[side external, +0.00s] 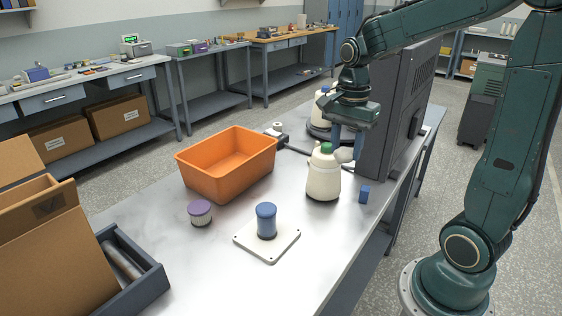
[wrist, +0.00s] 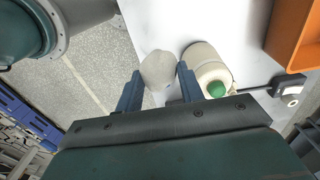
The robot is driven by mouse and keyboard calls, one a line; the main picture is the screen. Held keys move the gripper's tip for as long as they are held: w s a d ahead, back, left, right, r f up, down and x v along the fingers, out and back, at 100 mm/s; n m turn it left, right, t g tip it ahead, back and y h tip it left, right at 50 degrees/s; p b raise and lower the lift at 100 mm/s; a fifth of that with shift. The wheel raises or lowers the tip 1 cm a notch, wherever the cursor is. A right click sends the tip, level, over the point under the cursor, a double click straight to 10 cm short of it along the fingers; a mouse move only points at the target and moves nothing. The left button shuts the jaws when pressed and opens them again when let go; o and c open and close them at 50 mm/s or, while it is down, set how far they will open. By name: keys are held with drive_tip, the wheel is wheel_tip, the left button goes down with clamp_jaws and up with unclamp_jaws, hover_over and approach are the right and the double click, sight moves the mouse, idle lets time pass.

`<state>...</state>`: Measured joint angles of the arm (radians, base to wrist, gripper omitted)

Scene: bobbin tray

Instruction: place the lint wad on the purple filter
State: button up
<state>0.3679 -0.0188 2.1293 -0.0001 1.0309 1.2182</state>
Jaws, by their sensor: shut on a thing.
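My gripper (side external: 346,146) is shut on a pale grey lint wad (side external: 343,156) and holds it beside the cream bottle's upper part. In the wrist view the wad (wrist: 158,71) sits between the two blue fingers (wrist: 157,88). The purple filter (side external: 200,212), a short pale ribbed cylinder with a purple top, stands upright on the table to the left, well away from my gripper. Nothing rests on its top. The purple filter does not show in the wrist view.
The cream bottle (side external: 323,177) with a green cap stands close to the wad. A blue-topped cylinder (side external: 266,219) stands on a white plate (side external: 268,249). An orange bin (side external: 191,170) is behind the purple filter. A small blue block (side external: 364,193) and a dark upright panel (side external: 397,110) are at right.

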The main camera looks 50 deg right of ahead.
drive_tip(key=shift+w+r, duration=0.15)
drive_tip(key=shift+w, duration=0.4)
drive_tip(key=w+a+r, duration=0.2)
drive_tip(key=w+r, duration=0.1)
drive_tip(key=w, duration=0.6)
wheel_tip(320, 180, up, 2)
hover_over(199, 207)
drive_tip(key=shift+w, duration=0.1)
drive_tip(key=shift+f, duration=0.1)
wheel_tip(199, 207, down, 20)
drive_tip(key=shift+r, duration=0.1)
idle(0.7)
